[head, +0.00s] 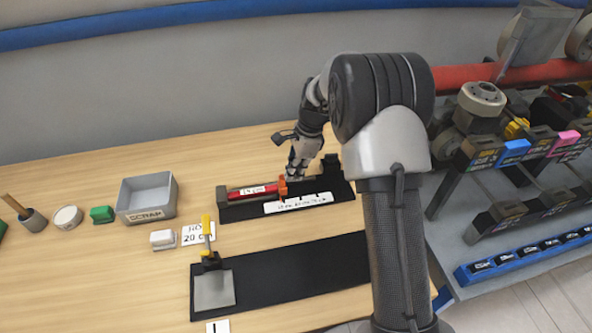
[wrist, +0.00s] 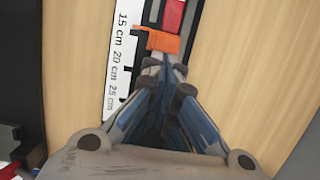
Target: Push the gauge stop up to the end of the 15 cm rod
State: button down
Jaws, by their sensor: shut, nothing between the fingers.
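The red rod (head: 250,190) with a white label lies in the black gauge (head: 240,211), its left end by the grey end block (head: 222,197). The orange gauge stop (head: 282,186) stands at the rod's right end. In the wrist view, the stop (wrist: 160,42) sits just below the red rod (wrist: 174,14), near the 15 cm mark of the white scale (wrist: 120,60). They look to meet; a thin gap cannot be ruled out. My gripper (head: 293,175) is shut and empty, just right of the stop. In the wrist view its fingertips (wrist: 165,66) are close against the stop; contact is unclear.
A grey scrap bin (head: 148,200), a white block (head: 162,239) and a labelled card (head: 197,233) lie left of the gauge. A black strip with a yellow-handled tool (head: 207,238) lies in front. A parts rack (head: 500,165) stands right of the table.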

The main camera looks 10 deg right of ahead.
jog(key=shift+a, duration=0.2)
jog(key=v, duration=1.2)
jog(key=s+a+r+n+t+h, duration=0.1)
jog(key=s+r+n, duration=0.3)
jog(key=s+r, duration=0.4)
jog(key=s+n+t+h, duration=0.1)
jog(key=s+n+t, duration=0.2)
jog(key=s+n, duration=1.1)
jog(key=s, duration=1.2)
jog(key=shift+a+r+t+h, duration=0.3)
jog(key=shift+a+r+h, duration=0.05)
jog(key=shift+r+h, duration=0.05)
